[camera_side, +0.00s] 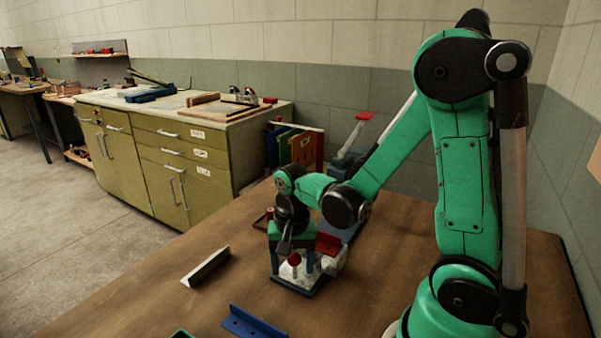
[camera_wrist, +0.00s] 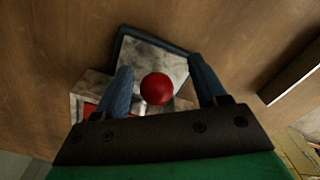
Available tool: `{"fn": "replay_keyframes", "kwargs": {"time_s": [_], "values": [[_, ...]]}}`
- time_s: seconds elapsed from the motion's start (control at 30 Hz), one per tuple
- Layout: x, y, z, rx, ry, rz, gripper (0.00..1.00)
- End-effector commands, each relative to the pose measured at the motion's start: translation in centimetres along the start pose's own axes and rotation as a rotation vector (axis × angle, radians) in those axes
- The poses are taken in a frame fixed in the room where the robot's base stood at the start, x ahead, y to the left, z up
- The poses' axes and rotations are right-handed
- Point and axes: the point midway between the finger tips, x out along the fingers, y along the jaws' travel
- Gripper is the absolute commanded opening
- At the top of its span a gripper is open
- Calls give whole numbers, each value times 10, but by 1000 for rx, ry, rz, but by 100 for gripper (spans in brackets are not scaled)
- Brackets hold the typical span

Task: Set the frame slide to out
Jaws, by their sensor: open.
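The frame slide shows as a red ball knob (camera_wrist: 156,88) on a short pale post, over a grey plate with a dark rim (camera_wrist: 150,46). In the side view the red knob (camera_side: 294,259) stands low at the front of the white and dark fixture (camera_side: 300,283). My gripper (camera_wrist: 163,90) points down over the fixture with its two blue fingers apart, one on each side of the knob. I see a gap between the knob and each finger. The lower part of the post and the slide's track are mostly hidden, so I cannot tell the slide's setting.
A grey angled bar (camera_side: 206,267) lies on the wooden table to the left of the fixture. A blue angle piece (camera_side: 252,326) lies nearer the front. A red block (camera_side: 328,243) sits behind the fixture. The table's left part is clear.

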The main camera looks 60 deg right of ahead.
Motion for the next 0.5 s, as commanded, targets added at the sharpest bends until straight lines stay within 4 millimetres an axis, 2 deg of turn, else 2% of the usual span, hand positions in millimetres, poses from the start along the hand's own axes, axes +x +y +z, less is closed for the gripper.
{"fn": "replay_keyframes", "kwargs": {"time_s": [0.3,0.5], "values": [[-35,0,0,-1,0,-1,65],[-47,0,1,-1,-1,-1,65]]}}
